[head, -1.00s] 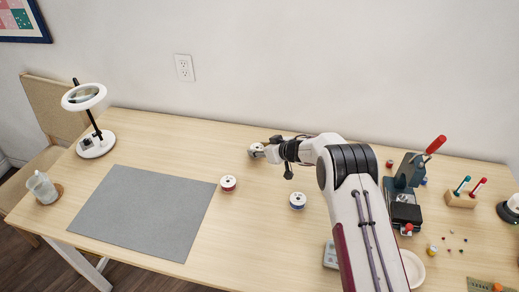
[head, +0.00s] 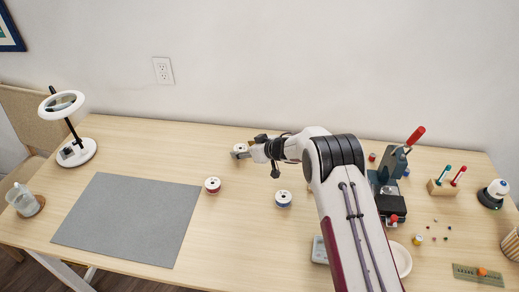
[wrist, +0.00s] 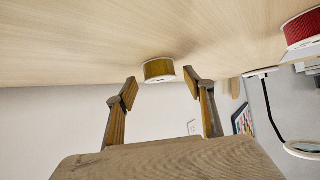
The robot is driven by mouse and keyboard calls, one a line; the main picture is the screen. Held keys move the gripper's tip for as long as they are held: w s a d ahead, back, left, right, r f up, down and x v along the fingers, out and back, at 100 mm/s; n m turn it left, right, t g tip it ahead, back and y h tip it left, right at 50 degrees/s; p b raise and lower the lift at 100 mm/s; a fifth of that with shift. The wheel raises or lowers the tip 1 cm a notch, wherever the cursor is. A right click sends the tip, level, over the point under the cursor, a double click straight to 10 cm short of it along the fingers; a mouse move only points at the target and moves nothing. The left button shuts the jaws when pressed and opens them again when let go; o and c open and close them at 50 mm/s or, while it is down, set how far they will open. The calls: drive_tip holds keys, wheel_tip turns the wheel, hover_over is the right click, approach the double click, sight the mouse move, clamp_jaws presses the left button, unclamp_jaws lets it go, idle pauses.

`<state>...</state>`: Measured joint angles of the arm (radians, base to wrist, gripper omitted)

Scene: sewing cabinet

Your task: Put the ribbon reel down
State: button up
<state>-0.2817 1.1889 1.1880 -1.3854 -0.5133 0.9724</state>
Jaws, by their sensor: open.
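A ribbon reel with a gold-brown band and white rims (wrist: 160,71) rests on the table near its back, standing on its flat side. In the head view the same reel (head: 239,147) is small and partly covered by my gripper (head: 245,153). In the wrist view, which is upside down, my gripper (wrist: 160,88) is open. Its two fingers stand apart on either side of the reel, with clear gaps between tips and reel. The reel sits at or just beyond the fingertips, and nothing is held.
A red reel (head: 212,185) and a blue reel (head: 283,198) stand nearby on the table. A grey mat (head: 130,218) and a magnifier lamp (head: 76,152) are at left. A press (head: 390,185) and a tool block (head: 441,188) are at right.

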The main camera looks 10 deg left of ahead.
drive_tip(key=v, duration=1)
drive_tip(key=shift+s+d+r, duration=0.2)
drive_tip(key=shift+s+r, duration=0.05)
idle(0.8)
